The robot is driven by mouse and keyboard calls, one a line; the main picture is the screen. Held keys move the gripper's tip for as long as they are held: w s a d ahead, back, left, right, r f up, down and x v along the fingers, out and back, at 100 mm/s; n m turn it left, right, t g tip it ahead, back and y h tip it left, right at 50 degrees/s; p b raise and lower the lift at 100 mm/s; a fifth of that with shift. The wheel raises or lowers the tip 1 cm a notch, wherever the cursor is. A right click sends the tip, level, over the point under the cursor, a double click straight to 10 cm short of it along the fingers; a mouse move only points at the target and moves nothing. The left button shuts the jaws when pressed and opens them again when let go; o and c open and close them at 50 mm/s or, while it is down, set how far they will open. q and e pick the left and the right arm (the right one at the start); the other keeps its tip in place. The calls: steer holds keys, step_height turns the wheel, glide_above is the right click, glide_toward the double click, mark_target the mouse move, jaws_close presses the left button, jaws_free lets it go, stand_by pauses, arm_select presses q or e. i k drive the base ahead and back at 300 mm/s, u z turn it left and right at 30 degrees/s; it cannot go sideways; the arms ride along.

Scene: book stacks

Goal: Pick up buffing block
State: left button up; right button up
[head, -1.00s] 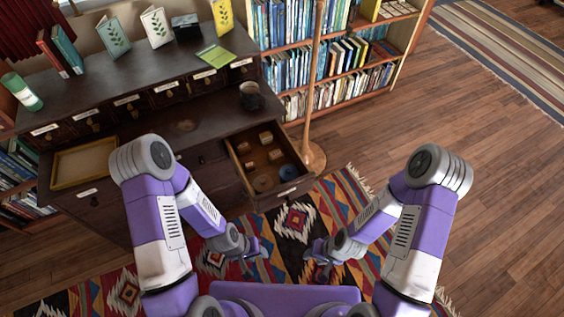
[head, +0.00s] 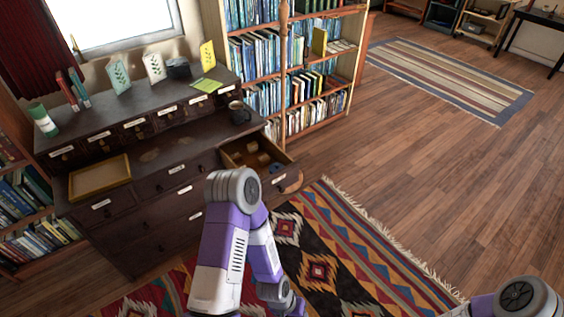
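The open drawer (head: 229,164) of the dark cabinet holds several small tan blocks (head: 263,158) and a round blue thing (head: 275,168). Which of the blocks is the buffing block, I cannot tell at this size.
A dark mug (head: 239,113) stands on the cabinet (head: 185,150) above the drawer. A wooden tray (head: 100,178) lies at its left. A bookcase (head: 318,112) stands behind the drawer. A patterned rug (head: 345,245) covers the floor in front, with open wood floor to the right.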

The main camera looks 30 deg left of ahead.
mark_target(264, 160)
steer(key=z, duration=0.35)
steer(key=i, duration=1.45)
steer(key=u, duration=0.9)
steer(key=i, duration=0.9)
steer(key=u, duration=1.05)
